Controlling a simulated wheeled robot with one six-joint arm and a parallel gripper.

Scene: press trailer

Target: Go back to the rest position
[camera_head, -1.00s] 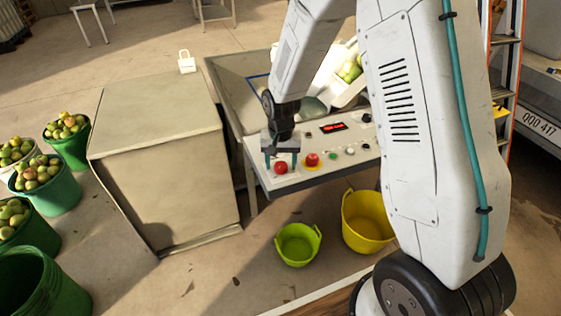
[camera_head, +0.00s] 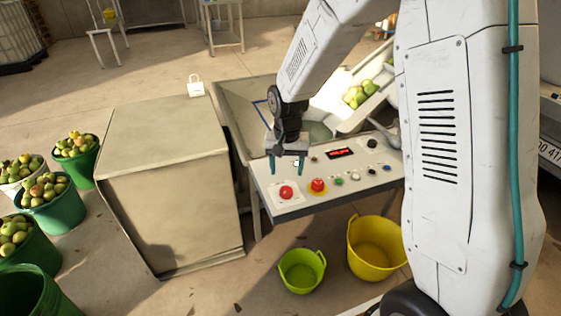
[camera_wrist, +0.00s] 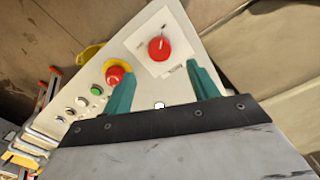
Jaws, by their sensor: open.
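My gripper (camera_head: 287,166) is open and empty, pointing down above the control panel (camera_head: 262,188). Its two teal fingers stand apart, and the gripper also shows in the wrist view (camera_wrist: 162,90). In the head view a red knob on a white plate (camera_head: 286,192) lies just in front of the fingers, clear of them. The red button with a yellow ring (camera_head: 318,185) is to its right. In the wrist view the red knob (camera_wrist: 159,49) appears beyond the gap between the fingertips, and the red button (camera_wrist: 115,75) is beside the left finger.
A beige cabinet (camera_head: 165,140) stands left of the panel, with a white padlock-shaped item (camera_head: 195,86) on top. A chute with green fruit (camera_head: 358,95) is behind the panel. A lime bucket (camera_head: 302,270) and a yellow bucket (camera_head: 376,250) stand below. Fruit-filled buckets (camera_head: 76,157) stand at left.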

